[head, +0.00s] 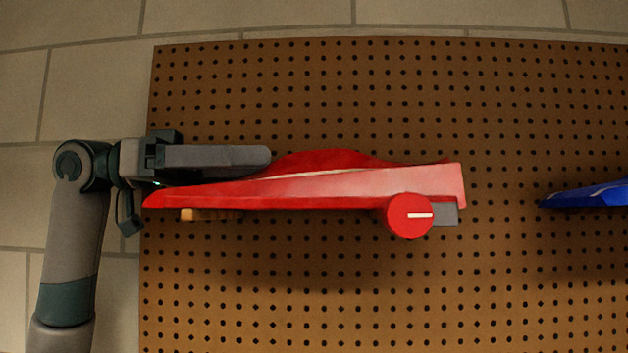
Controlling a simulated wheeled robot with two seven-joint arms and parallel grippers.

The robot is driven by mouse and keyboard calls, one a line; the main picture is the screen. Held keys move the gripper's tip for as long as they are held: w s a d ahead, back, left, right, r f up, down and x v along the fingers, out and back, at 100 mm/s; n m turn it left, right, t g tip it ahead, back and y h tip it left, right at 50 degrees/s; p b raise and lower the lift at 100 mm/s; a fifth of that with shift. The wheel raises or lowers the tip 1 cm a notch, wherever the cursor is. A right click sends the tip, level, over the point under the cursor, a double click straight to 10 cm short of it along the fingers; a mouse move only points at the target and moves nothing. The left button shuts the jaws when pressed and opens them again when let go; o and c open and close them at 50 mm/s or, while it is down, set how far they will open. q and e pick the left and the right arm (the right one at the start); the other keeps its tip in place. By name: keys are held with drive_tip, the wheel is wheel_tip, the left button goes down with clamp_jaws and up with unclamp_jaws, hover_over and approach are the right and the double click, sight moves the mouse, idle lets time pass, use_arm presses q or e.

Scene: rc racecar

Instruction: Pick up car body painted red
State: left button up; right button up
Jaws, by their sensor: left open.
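The red car body (330,186), with a pale stripe along its side, hangs level in front of the brown pegboard in the middle of the head view. Its narrow nose points left and its taller end is at the right. My left gripper (255,160) reaches in from the left, over the car body's nose half. One long grey finger lies along the body's upper edge; the other finger is hidden. The gripper is open, and I cannot tell whether the finger touches the body. My right gripper is out of view.
A red round knob (409,216) with a white mark and a grey block (445,214) sit below the body's right end. A small tan peg (189,214) shows under its nose. A blue car body (590,194) is cut off at the right edge. The lower pegboard (330,310) is clear.

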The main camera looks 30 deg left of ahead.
sight(292, 161)
use_arm(q)
drive_tip(key=shift+w+d+r+p, duration=0.15)
drive_tip(key=shift+w+d+p, duration=0.05)
drive_tip(key=shift+d+p, duration=0.35)
drive_tip(key=p+x, duration=0.1)
drive_tip(key=x, duration=0.2)
drive_tip(key=shift+s+d+r+p, duration=0.15)
drive_tip(key=shift+s+p, duration=0.1)
drive_tip(key=shift+p, duration=0.15)
drive_tip(key=shift+w+d+f, duration=0.25)
drive_tip(key=shift+w+d, duration=0.1)
drive_tip(key=shift+d, duration=0.15)
drive_tip(key=shift+c, duration=0.5)
drive_tip(key=c, duration=1.1)
